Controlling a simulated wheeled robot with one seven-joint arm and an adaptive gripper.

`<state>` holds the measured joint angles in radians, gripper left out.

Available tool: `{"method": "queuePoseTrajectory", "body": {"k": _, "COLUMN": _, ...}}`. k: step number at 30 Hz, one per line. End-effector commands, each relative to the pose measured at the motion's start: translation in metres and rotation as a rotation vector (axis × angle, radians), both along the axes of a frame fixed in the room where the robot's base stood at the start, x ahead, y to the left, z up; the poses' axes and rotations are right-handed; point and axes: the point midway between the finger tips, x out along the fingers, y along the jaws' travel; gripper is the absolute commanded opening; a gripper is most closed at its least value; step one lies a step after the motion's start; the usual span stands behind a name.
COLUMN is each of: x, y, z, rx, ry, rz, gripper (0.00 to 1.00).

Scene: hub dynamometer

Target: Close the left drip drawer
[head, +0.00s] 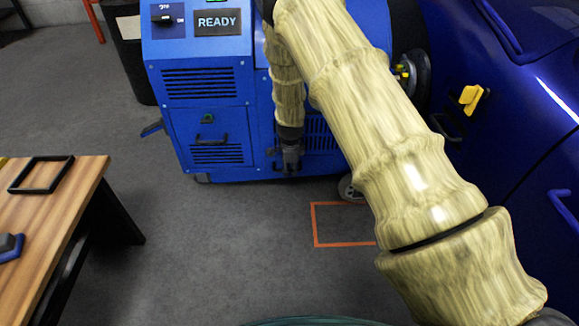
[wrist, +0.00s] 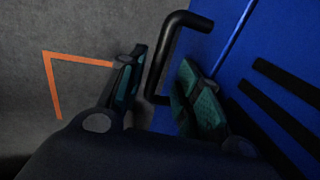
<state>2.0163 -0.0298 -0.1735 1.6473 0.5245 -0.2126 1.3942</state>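The blue dynamometer cabinet (head: 205,65) stands ahead. Its lower left front panel (head: 180,135) has a black handle (head: 212,141) and vent slots, and looks about flush; which panel is the left drip drawer I cannot tell for certain. My gripper (head: 290,160) points down in front of the cabinet, right of that panel. In the wrist view my gripper (wrist: 160,68) is open, with a black bar handle (wrist: 157,65) on a blue panel (wrist: 222,65) between its fingers. Contact with the handle is unclear. My arm hides part of the cabinet's right front.
A wooden table (head: 60,200) with a black frame (head: 42,174) stands at left. A blue car (head: 535,110) is at right. A dark bin (head: 128,55) stands behind the cabinet's left side. An orange floor outline (head: 314,225) lies ahead; the grey floor between is clear.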

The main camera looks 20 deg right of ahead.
Motion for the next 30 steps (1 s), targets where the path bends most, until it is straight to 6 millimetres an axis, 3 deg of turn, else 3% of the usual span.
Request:
{"method": "queuePoseTrajectory", "body": {"k": 8, "x": -0.003, "y": 0.001, "z": 0.013, "rx": 0.000, "ry": 0.001, "rz": 0.001, "gripper": 0.34}}
{"method": "queuePoseTrajectory", "body": {"k": 24, "x": -0.017, "y": 0.008, "z": 0.096, "rx": -0.001, "ry": -0.001, "rz": 0.002, "gripper": 0.34}}
{"method": "queuePoseTrajectory", "body": {"k": 30, "x": -0.021, "y": 0.009, "z": 0.113, "rx": 0.000, "ry": 0.000, "rz": 0.001, "gripper": 0.34}}
